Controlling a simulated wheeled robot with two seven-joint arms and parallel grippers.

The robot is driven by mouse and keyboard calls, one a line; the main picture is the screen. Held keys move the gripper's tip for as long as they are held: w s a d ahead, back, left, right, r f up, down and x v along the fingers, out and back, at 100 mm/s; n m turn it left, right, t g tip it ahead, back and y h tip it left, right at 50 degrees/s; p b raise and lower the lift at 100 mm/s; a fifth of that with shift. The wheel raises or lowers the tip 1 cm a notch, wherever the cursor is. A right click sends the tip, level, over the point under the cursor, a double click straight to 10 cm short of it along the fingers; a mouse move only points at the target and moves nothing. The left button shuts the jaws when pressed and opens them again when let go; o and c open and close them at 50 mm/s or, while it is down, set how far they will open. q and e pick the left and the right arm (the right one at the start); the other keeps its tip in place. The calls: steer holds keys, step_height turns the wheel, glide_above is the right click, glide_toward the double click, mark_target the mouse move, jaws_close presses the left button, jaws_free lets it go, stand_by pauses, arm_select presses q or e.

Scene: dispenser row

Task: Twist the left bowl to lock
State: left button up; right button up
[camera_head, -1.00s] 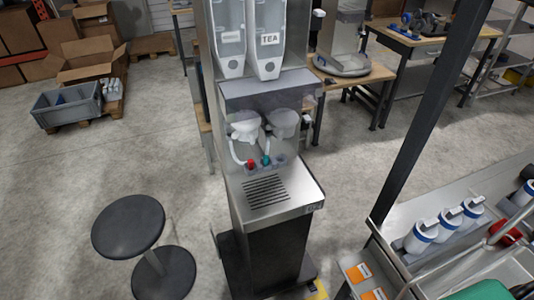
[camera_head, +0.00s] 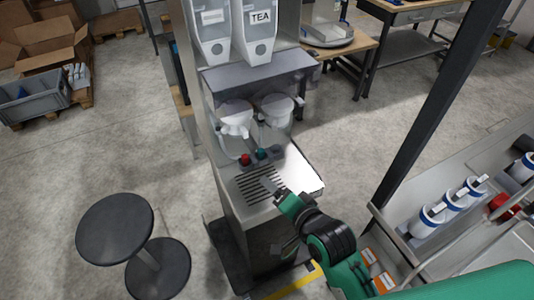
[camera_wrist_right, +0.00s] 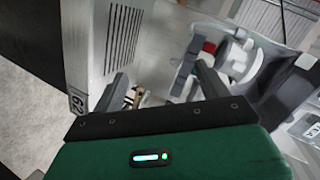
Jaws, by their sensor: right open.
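My right gripper (camera_head: 273,189) is over the front of the drip tray, below and in front of the bowls, touching neither. In the right wrist view its fingers (camera_wrist_right: 162,84) are spread and empty. My left gripper is not in view.
The drip tray grille (camera_head: 257,187) lies below the bowls. Red (camera_head: 245,159) and teal (camera_head: 261,154) fittings sit behind it. A black stool (camera_head: 115,228) stands left. A dark post (camera_head: 430,110) and counter with white-blue canisters (camera_head: 455,203) are right.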

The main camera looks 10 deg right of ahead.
mark_target(230, 129)
steer(key=w+a+r+m+t+y, duration=0.1)
steer(key=a+r+m+t, duration=0.1)
steer(key=r, duration=0.3)
steer(key=w+a+r+m+t+y, duration=0.1)
steer(key=w+a+r+m, duration=0.1)
steer(key=r, duration=0.4)
steer(key=p+x, duration=0.1)
steer(key=x, duration=0.3)
steer(key=p+x, duration=0.2)
steer(key=x, duration=0.2)
steer(key=p+x, duration=0.1)
steer(key=x, duration=0.4)
steer(key=shift+s+a+p, duration=0.2)
steer(key=shift+a+p, duration=0.05)
steer(key=shift+p, duration=0.15)
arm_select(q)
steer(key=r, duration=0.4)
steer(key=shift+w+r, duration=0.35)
arm_select(e)
steer(key=c, duration=0.8)
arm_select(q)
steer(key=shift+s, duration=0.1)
arm_select(e)
steer(key=shift+s, duration=0.1)
